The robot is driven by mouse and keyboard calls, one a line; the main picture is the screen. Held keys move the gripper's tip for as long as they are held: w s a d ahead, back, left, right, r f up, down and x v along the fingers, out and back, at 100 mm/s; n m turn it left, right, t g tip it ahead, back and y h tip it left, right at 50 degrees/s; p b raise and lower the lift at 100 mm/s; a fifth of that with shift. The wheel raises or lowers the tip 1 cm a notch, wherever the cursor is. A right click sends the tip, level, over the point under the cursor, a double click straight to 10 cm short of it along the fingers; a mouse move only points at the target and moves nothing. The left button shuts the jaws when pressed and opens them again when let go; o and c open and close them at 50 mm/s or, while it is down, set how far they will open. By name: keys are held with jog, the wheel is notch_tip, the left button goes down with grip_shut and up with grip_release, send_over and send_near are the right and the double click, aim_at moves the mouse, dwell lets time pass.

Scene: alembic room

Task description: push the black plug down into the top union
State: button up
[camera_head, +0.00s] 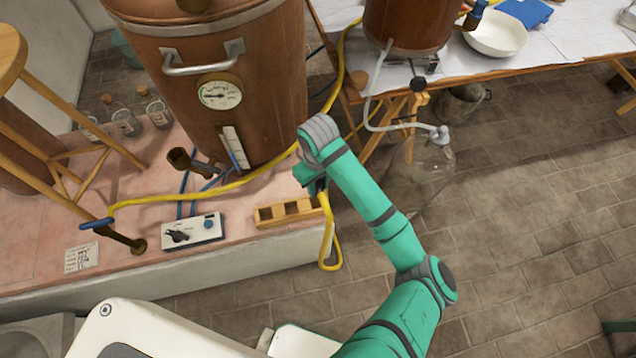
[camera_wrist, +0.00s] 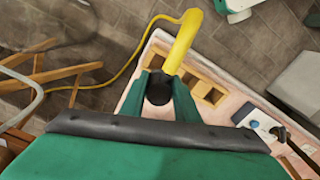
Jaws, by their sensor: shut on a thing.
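My gripper (camera_wrist: 158,92) is shut on a round black end, seemingly the black plug (camera_wrist: 158,88), with a yellow hose (camera_wrist: 183,42) bending away just beyond it. In the head view my gripper (camera_head: 316,186) hangs beside the copper vessel, above the right edge of the pink platform. Its fingertips and the plug are mostly hidden there; the yellow hose (camera_head: 328,245) loops down below it. A brown pipe fitting with a dark mouth (camera_head: 179,157) sticks out low on the copper vessel (camera_head: 190,90). I cannot tell if it is the top union. The plug is apart from it.
A wooden block with square holes (camera_head: 285,212) and a control box (camera_head: 193,232) stand on the pink platform (camera_head: 45,238). A longer yellow hose with a blue end (camera_head: 97,223) crosses the platform. A glass jar (camera_head: 428,160) stands on the floor right. The tiled floor (camera_head: 545,190) is open.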

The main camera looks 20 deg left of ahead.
jog(key=shift+f, duration=2.3)
jog(key=shift+w, duration=0.1)
jog(key=shift+s, duration=0.2)
jog(key=shift+d+f, duration=0.1)
jog(key=shift+f, duration=2.1)
dwell(3.2)
